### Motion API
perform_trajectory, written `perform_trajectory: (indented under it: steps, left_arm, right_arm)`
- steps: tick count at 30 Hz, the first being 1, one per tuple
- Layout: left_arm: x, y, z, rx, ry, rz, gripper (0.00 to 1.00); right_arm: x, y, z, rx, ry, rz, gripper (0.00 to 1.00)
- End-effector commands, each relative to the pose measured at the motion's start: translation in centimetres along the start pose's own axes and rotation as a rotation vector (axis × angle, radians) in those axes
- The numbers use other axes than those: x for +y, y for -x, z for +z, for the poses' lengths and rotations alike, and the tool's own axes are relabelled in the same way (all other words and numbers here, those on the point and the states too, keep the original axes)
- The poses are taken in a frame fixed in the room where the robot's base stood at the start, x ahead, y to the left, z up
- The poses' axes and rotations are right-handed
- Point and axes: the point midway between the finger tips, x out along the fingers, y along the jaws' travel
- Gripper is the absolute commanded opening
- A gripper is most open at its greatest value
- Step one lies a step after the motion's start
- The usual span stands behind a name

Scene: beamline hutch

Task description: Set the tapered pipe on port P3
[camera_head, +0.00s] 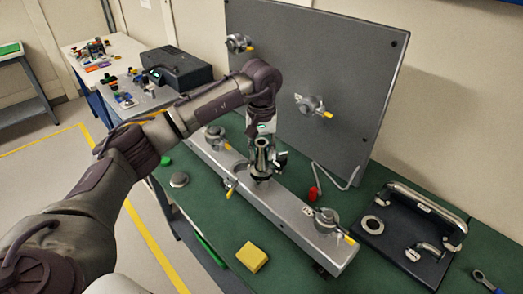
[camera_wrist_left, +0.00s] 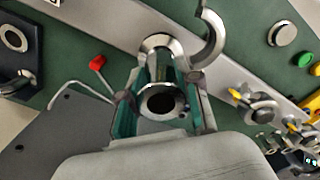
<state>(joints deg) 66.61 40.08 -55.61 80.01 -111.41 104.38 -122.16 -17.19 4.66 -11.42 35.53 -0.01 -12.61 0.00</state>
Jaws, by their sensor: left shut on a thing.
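My left gripper (camera_head: 266,161) is shut on the tapered pipe (camera_head: 260,153), a grey metal piece held upright above the long metal rail (camera_head: 290,207). In the left wrist view I look into the pipe's open upper end (camera_wrist_left: 160,103), with a green-lined finger on each side. The pipe's far flange (camera_wrist_left: 160,44) is over the rail, next to an open clamp (camera_wrist_left: 211,36). That clamp, with a yellow handle, also shows in the head view (camera_head: 231,186). The pipe hides the port beneath it; I cannot tell whether they touch. No P3 label is readable. My right gripper is not in view.
Other clamped fittings stand on the rail, one at the front right (camera_head: 326,219) and one behind (camera_head: 214,136). A grey upright panel (camera_head: 330,60) rises behind. A yellow block (camera_head: 252,256) lies in front. A black plate with a bent pipe (camera_head: 405,240) is at right.

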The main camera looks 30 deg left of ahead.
Motion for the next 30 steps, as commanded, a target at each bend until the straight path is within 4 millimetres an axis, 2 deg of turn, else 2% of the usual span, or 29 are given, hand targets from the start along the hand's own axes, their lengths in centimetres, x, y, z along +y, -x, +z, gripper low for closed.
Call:
perform_trajectory:
  steps: [13,14,18,26,30]
  left_arm:
    - [-0.03,-0.02,-0.01,0.000,0.000,-0.001,0.00]
    - [-0.02,-0.03,-0.01,0.000,0.000,-0.001,0.38]
    - [-0.03,-0.03,0.00,0.000,0.000,-0.001,0.61]
    - [-0.03,-0.07,0.02,-0.001,0.000,-0.001,0.62]
    - [0.00,0.61,-0.03,0.000,0.000,0.000,0.62]
  right_arm:
    - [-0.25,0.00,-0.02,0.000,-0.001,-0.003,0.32]
    - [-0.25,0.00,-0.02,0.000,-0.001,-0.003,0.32]
    - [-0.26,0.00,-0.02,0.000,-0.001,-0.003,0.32]
    - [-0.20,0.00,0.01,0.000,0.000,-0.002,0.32]
    - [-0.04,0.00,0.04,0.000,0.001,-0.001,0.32]
